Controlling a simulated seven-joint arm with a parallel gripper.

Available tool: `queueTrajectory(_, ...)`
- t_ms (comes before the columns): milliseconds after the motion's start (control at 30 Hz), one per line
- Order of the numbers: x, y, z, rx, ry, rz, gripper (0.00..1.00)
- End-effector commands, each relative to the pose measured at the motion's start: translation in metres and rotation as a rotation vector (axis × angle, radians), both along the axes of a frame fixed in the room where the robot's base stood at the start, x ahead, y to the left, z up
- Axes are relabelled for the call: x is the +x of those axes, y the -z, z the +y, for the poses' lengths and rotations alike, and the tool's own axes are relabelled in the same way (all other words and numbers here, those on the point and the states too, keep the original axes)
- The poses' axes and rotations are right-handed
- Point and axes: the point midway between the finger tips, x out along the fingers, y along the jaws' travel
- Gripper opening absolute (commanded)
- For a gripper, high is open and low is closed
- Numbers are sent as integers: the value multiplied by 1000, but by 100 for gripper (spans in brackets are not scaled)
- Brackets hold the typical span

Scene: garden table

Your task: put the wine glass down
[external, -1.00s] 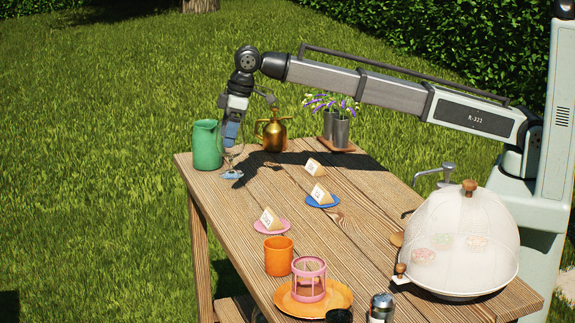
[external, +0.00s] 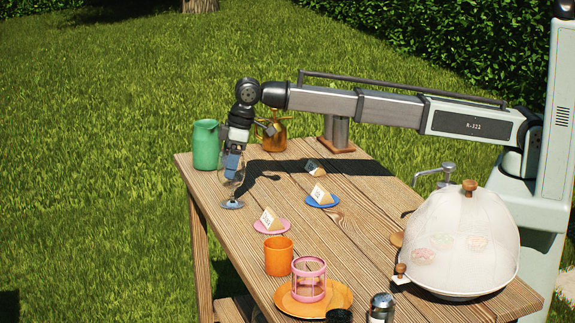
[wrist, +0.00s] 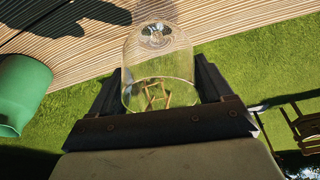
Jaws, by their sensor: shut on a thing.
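The clear wine glass (external: 233,188) is upright near the left edge of the wooden table (external: 300,225). Its round foot (external: 232,205) is at or just above the boards; I cannot tell if it touches. My gripper (external: 233,172) is shut on the glass's bowl from above. In the wrist view, the glass (wrist: 158,62) is between the two dark fingers (wrist: 161,88), with its foot at the far end over the boards.
A green jug (external: 206,145) stands close behind the gripper, and a brass sprayer (external: 275,132) behind to the right. An orange cup (external: 278,256) stands toward the front.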

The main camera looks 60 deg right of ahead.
Motion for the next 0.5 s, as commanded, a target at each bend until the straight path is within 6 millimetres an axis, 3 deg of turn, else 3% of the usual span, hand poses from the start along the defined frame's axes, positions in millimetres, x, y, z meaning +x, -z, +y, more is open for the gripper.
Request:
queueTrajectory(100,0,2,0,0,0,0,27)
queueTrajectory(133,0,3,0,0,0,0,80)
queueTrajectory(333,0,2,0,0,0,0,100)
queueTrajectory(500,0,2,0,0,0,0,100)
